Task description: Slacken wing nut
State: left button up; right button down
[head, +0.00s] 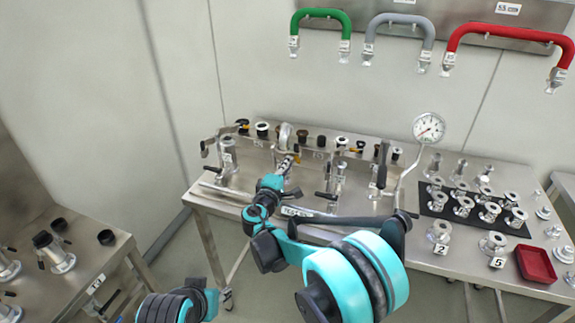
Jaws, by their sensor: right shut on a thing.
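My right arm reaches from the bottom of the head view to the steel table (430,260). My right gripper (289,163) is at the back middle of the table, small and partly hidden by its own wrist. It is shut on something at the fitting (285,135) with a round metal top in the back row. The wing nut itself is too small and too covered to make out; the grip is at the place where it would sit. My left gripper is not in view.
Valves with black handles (228,155) stand at the table's left. A pressure gauge (429,128) rises at the right. A black mat (470,211) bears several metal flanges, with a red tray (535,264) beside it. Green (321,15), grey and red (510,32) hoses hang above.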

jog(key=c, duration=1.7)
grip_release()
jog(key=v, duration=1.2)
